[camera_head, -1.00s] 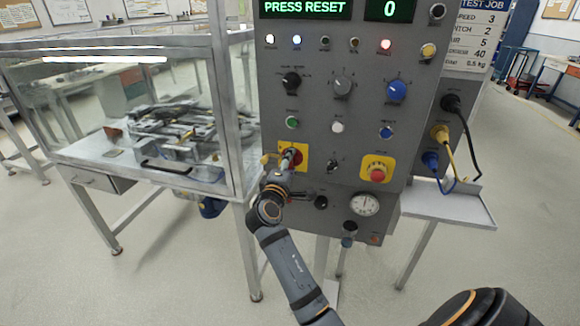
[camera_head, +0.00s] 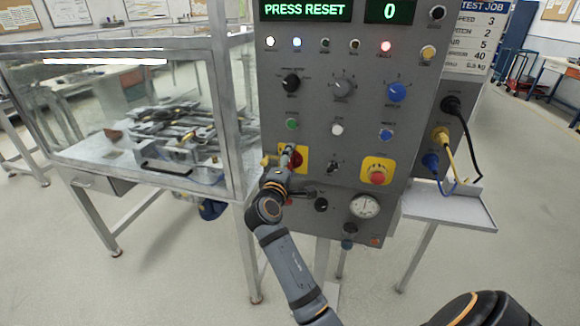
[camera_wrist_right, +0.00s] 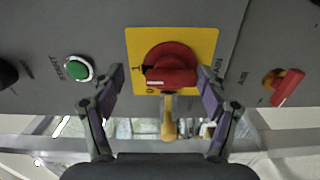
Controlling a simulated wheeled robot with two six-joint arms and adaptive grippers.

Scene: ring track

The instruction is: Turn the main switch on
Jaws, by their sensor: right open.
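The main switch is a red rotary handle on a yellow plate, low on the left of the grey control panel. In the head view the main switch (camera_head: 297,160) is partly hidden by my gripper. In the right wrist view the red handle (camera_wrist_right: 170,72) shows whole, close ahead. My right gripper (camera_head: 287,156) is right at the switch. In the right wrist view its jaws (camera_wrist_right: 161,77) are open, with one finger on each side of the red handle. I cannot tell whether either finger touches it. My left gripper is not in view.
A green button (camera_wrist_right: 78,69) and a red lever (camera_wrist_right: 288,88) flank the switch in the wrist view. A red emergency stop (camera_head: 377,177) sits right of it. The display (camera_head: 305,9) reads PRESS RESET. A glass-walled enclosure (camera_head: 130,100) stands left, a small shelf (camera_head: 448,209) right.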

